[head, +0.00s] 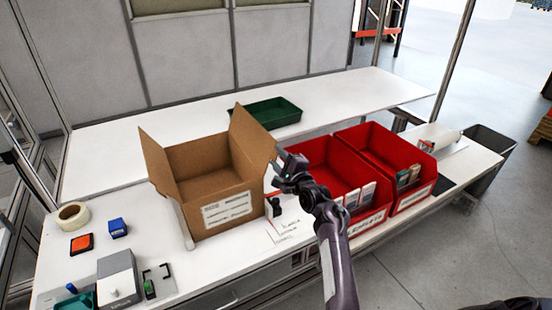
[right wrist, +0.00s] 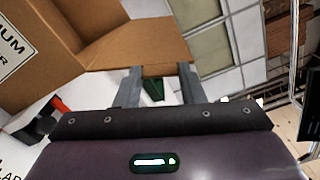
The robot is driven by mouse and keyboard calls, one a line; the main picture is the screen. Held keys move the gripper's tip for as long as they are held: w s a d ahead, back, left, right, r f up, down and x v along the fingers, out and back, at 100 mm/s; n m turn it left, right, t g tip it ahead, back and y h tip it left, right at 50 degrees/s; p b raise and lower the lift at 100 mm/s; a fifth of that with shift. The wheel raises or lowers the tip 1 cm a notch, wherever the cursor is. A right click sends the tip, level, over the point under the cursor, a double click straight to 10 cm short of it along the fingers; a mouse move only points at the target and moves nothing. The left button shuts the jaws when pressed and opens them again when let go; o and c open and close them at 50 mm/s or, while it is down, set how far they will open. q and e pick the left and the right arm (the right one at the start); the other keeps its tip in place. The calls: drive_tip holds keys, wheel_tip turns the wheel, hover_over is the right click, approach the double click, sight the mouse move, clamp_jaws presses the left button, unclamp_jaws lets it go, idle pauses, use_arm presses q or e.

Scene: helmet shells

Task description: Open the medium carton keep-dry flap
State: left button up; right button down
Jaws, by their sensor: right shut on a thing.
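The brown carton (head: 215,175) stands on the white bench with its top open and a white label on its front. Its left flap (head: 158,165) stands up and leans outward. Its right flap (head: 252,142) is raised, tilted to the right; it also shows in the right wrist view (right wrist: 135,42). My right gripper (head: 279,163) is at the outer edge of this right flap. In the right wrist view its fingers (right wrist: 158,75) are shut on the flap's edge. The fingertips are partly hidden in the head view. My left gripper is not in view.
Two red bins (head: 325,172) with small packs stand right of the carton, close to my right arm. A green tray (head: 265,112) lies behind. A tape roll (head: 73,214), a blue block (head: 118,228) and a grey device (head: 118,277) are at left.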

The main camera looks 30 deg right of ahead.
drive_tip(key=shift+d+f, duration=0.1)
idle(0.4)
drive_tip(key=c, duration=0.9)
unclamp_jaws()
drive_tip(key=shift+s, duration=0.1)
drive_tip(key=s+b, duration=0.1)
drive_tip(key=s, duration=0.6)
drive_tip(key=shift+s+d+b, duration=0.15)
drive_tip(key=shift+s+b, duration=0.15)
drive_tip(key=shift+b, duration=0.05)
